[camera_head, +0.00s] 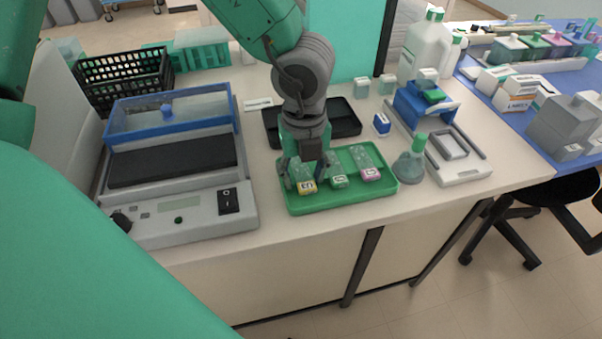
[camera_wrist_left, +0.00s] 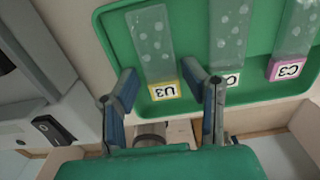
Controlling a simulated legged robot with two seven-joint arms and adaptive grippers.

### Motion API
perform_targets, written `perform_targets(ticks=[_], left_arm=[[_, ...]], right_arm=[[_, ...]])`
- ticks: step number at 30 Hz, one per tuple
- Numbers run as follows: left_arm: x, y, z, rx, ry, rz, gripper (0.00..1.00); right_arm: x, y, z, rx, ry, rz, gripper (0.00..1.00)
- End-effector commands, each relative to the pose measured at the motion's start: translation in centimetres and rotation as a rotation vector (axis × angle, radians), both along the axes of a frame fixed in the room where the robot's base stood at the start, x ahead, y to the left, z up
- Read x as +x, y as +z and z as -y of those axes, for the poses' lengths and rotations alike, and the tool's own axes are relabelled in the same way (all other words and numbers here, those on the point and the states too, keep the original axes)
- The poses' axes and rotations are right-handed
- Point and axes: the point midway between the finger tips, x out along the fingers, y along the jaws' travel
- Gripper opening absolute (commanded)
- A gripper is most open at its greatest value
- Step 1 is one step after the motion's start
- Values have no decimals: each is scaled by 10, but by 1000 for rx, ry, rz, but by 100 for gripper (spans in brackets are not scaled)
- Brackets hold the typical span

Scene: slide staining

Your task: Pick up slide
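A green tray (camera_head: 299,207) on the bench holds three glass slides in a row; it also fills the top of the left wrist view (camera_wrist_left: 192,50). The slide with the yellow "U3" label (camera_head: 307,187) is at the left (camera_wrist_left: 155,45). A slide with a pale label (camera_head: 340,181) is in the middle (camera_wrist_left: 229,35), and one with a pink label (camera_head: 371,174) is at the right (camera_wrist_left: 297,40). My left gripper (camera_head: 304,176) is open over the left part of the tray. In the wrist view its fingertips (camera_wrist_left: 162,82) stand apart on either side of the U3 label. I see nothing held. My right gripper is not in view.
A grey device with a blue-edged clear lid (camera_head: 170,112) stands left of the tray. A black tray (camera_head: 345,119) lies behind it. A flask with a green stopper (camera_head: 410,166) and a blue-white device (camera_head: 424,105) stand at the right. The bench edge is just in front.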

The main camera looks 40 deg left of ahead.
Motion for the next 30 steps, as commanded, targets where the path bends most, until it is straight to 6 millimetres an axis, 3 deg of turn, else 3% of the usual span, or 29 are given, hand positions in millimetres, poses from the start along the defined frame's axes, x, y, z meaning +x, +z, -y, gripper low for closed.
perform_targets(ticks=[4, 7, 8, 19, 30], left_arm=[[-1, -1, 1, -2, -1, -3, 38], [-1, -1, -1, -2, -1, -3, 3], [-1, -1, -1, -3, -1, -3, 0], [0, 8, -1, -3, 0, 0, 0], [0, 79, -1, -3, 0, 2, 0]], right_arm=[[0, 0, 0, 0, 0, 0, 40], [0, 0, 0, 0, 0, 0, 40], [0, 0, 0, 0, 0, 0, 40], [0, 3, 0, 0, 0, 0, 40], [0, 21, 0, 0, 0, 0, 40]])
